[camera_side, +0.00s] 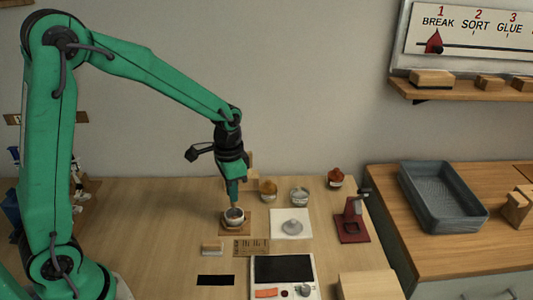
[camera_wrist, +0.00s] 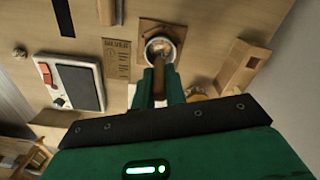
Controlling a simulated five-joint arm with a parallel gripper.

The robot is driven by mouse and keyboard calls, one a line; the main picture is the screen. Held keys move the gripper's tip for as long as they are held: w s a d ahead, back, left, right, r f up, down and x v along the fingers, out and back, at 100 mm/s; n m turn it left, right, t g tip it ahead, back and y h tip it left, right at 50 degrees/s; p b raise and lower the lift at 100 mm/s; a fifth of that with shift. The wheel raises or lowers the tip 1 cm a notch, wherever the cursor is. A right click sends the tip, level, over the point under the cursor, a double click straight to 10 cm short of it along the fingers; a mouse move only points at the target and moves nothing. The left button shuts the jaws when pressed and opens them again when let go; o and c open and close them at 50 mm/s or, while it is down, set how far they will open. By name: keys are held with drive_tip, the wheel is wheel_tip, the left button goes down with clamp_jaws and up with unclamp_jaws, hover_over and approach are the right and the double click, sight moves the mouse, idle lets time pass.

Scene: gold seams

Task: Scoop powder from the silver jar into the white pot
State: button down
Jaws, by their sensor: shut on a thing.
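The white pot (camera_side: 235,222) stands on a small wooden board; in the wrist view its pale round rim (camera_wrist: 148,44) shows ahead of my fingers. A small pale jar with silver-grey contents (camera_side: 299,198), apparently the silver jar, stands to the right at the back; I cannot make it out in the wrist view. My gripper (camera_side: 232,183) is shut on a brown-handled tool (camera_wrist: 158,80), likely the scoop, held pointing down over the pot. The tool's tip is at or just inside the pot's opening. I cannot tell whether it carries powder.
A gold-topped jar (camera_side: 268,191) and a red-topped jar (camera_side: 335,179) flank the silver one. A white sheet (camera_side: 279,234) bears a grey mound or disc. A dark red stand (camera_side: 352,230) is to the right. A scale-like device (camera_side: 310,265) and small blocks lie in front.

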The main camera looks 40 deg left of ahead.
drive_tip(key=shift+f, duration=1)
idle(0.6)
drive_tip(key=shift+r, duration=2.2)
drive_tip(key=shift+r, duration=2.5)
